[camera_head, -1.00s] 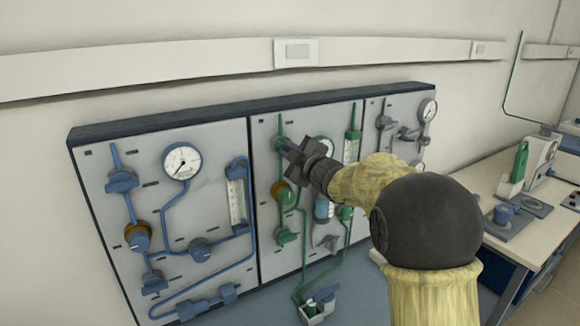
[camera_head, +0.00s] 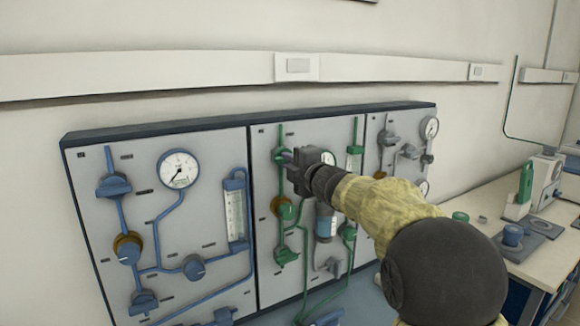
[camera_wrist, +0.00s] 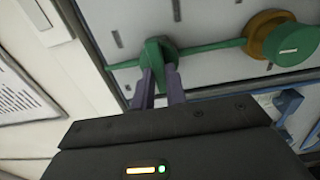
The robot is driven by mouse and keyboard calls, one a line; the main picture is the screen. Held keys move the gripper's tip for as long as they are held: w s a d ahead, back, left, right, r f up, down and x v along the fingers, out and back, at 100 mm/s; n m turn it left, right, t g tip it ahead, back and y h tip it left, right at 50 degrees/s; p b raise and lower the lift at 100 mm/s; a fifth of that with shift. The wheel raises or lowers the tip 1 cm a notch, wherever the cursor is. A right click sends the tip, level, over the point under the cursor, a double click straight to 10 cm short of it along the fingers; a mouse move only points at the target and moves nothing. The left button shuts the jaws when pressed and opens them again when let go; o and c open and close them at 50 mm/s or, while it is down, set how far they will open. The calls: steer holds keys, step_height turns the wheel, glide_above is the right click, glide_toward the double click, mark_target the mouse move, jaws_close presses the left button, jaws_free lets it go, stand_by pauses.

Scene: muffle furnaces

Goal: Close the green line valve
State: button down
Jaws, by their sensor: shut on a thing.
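The green line valve (camera_wrist: 156,55) is at the top of the green pipe line on the middle panel. In the wrist view its green handle stands between the two purple fingers of my gripper (camera_wrist: 160,80), which are shut on it. In the head view my gripper (camera_head: 286,157) reaches the panel from the right and hides most of this valve. A green knob with a brass collar (camera_wrist: 288,42) sits further along the same line; it also shows in the head view (camera_head: 285,209).
The left panel carries blue pipes, a round gauge (camera_head: 179,169), and blue valves (camera_head: 114,187). The right panel (camera_head: 400,150) has grey valves and a gauge. A flowmeter (camera_head: 326,224) stands below my wrist. A bench with equipment (camera_head: 512,236) is at the right.

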steer(key=c, duration=1.4)
jaws_free()
steer(key=shift+a, duration=0.1)
steer(key=shift+c, duration=0.2)
steer(key=b+v, duration=0.2)
steer(key=v, duration=1.5)
steer(key=shift+s+d+f, duration=0.15)
steer(key=shift+d, duration=0.1)
